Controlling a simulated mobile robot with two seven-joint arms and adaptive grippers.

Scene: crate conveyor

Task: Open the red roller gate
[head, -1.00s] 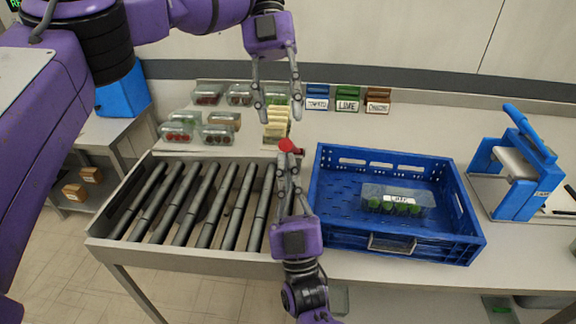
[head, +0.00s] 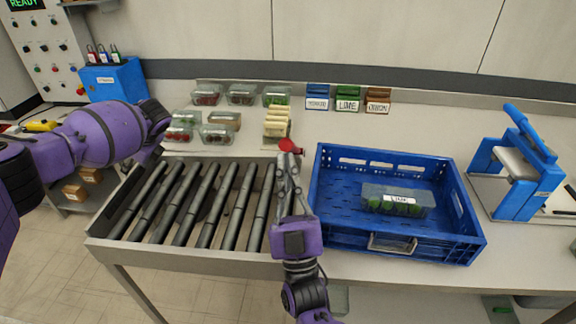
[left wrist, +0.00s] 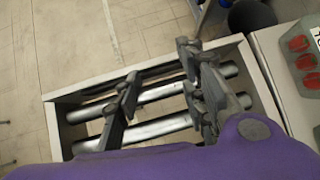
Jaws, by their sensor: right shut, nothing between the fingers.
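The red roller gate shows as a small red knob (head: 286,145) at the right end of the roller conveyor (head: 110,241), beside the blue crate. Any further part of the gate is hidden or too small to tell. My right gripper (head: 290,158) is shut, its fingertips together just below the knob in the head view, with nothing between them. Whether they touch the knob I cannot tell.
A blue crate (head: 345,237) holding a clear pack labelled LIME (head: 398,200) stands right of the gate. Several clear punnets (head: 217,134) and a stack of pale blocks (head: 277,122) lie behind the conveyor. A blue press (head: 524,170) stands far right. The rollers are bare.

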